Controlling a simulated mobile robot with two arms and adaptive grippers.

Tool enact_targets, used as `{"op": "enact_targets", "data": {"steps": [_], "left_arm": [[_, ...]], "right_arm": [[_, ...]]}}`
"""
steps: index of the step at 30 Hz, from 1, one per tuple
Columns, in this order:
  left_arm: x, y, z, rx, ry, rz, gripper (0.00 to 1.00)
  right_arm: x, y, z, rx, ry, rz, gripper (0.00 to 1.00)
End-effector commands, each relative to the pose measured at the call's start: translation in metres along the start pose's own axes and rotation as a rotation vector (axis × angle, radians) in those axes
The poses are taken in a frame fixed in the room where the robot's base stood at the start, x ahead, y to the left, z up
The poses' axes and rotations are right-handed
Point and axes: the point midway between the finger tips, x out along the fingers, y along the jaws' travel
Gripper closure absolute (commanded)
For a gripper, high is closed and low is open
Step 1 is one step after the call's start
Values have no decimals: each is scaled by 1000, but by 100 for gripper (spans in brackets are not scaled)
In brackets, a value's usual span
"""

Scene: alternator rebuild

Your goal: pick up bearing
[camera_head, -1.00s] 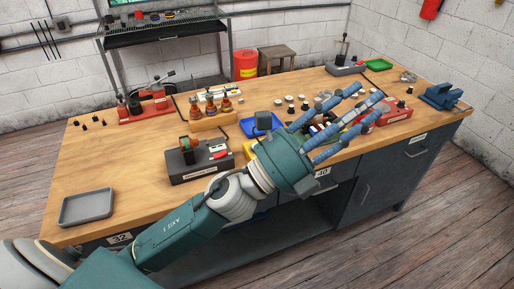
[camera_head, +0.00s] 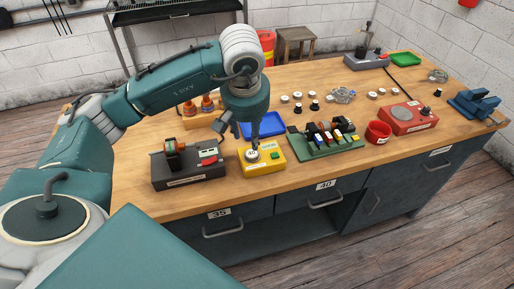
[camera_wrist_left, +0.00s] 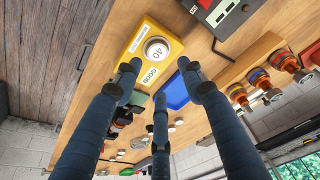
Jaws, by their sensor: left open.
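My left gripper (camera_head: 256,138) points down over the yellow box (camera_head: 270,167), with its fingers apart and nothing between them. In the left wrist view the gripper (camera_wrist_left: 157,78) shows three spread blue fingers, with the yellow box (camera_wrist_left: 141,58) beyond them. A round pale disc marked 40 (camera_wrist_left: 157,50) sits on the box beside a label reading GOOD; I cannot tell whether the fingers touch it. Several small silver, ring-like parts (camera_head: 297,96) lie at the back middle of the bench. I cannot tell for certain which part is the bearing. My right gripper is out of view.
A blue tray (camera_head: 266,125) lies behind the yellow box. A dark grey device (camera_head: 188,172) stands left of it and a green rack of coloured parts (camera_head: 318,149) right. A red cup (camera_head: 378,132) and red box (camera_head: 407,119) are farther right. The wooden bench's (camera_head: 225,201) front strip is clear.

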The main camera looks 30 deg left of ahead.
Motion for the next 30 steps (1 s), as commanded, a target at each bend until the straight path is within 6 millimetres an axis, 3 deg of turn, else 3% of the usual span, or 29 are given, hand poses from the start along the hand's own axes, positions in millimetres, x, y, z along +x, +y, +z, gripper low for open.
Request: {"op": "enact_targets", "data": {"steps": [4, 9, 11, 20, 29, 30], "left_arm": [[24, 0, 2, 0, -6, -1, 60], [40, 1, 2, 0, -4, 2, 60], [43, 1, 2, 0, -5, 3, 60], [84, 3, 4, 0, -7, 3, 60], [95, 3, 5, 1, -5, 2, 60], [95, 3, 5, 1, -5, 2, 63]], "right_arm": [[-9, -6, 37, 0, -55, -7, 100], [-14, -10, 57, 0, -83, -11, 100], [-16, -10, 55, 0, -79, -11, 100], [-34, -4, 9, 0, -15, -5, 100], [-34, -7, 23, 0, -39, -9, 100], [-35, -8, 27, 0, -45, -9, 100]]}}
